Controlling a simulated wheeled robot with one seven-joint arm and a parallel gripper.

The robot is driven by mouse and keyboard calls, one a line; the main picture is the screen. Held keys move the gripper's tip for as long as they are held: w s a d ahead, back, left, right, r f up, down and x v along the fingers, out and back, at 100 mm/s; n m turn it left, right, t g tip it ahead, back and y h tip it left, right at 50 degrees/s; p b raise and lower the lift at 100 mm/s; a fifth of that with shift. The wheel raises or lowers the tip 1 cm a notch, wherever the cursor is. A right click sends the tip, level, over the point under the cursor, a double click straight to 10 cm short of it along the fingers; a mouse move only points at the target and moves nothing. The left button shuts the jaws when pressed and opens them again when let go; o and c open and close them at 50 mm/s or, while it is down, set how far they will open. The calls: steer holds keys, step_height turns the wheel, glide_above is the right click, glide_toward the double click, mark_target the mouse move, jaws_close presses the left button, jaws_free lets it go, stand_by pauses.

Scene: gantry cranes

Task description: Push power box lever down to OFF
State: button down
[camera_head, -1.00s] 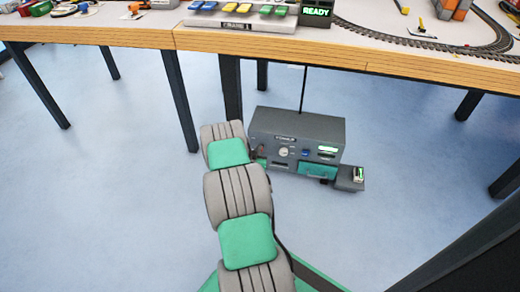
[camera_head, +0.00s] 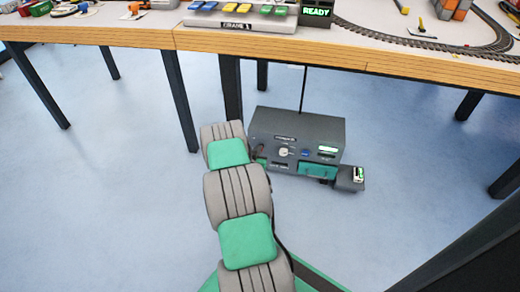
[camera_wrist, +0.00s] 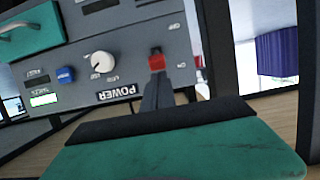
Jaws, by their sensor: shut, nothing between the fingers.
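The grey power box (camera_head: 297,128) stands on the floor under the table, to the right of my arm in the head view. The wrist view shows its panel (camera_wrist: 130,85) upside down, with the POWER label inverted. The red-tipped lever (camera_wrist: 156,62) is beside the ON mark, with the OFF mark higher in the picture. My gripper (camera_wrist: 156,82) is shut and empty, its dark fingertips right at the red tip. I cannot tell whether they touch. In the head view my arm hides most of the gripper and the lever.
A table (camera_head: 120,35) with dark legs stands above the box. Floor (camera_head: 420,160) is clear to the right.

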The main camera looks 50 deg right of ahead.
stand_by(0.4)
steer(key=shift+w+d+r+b, duration=0.15)
steer(key=shift+d+b, duration=0.05)
steer(key=shift+d, duration=0.15)
steer(key=shift+w+d+r+b, duration=0.1)
steer(key=shift+w+d+b, duration=0.1)
steer(key=shift+d, duration=0.1)
steer(key=shift+s+f+b, duration=0.15)
steer(key=shift+f+b, duration=0.2)
steer(key=shift+b, duration=0.35)
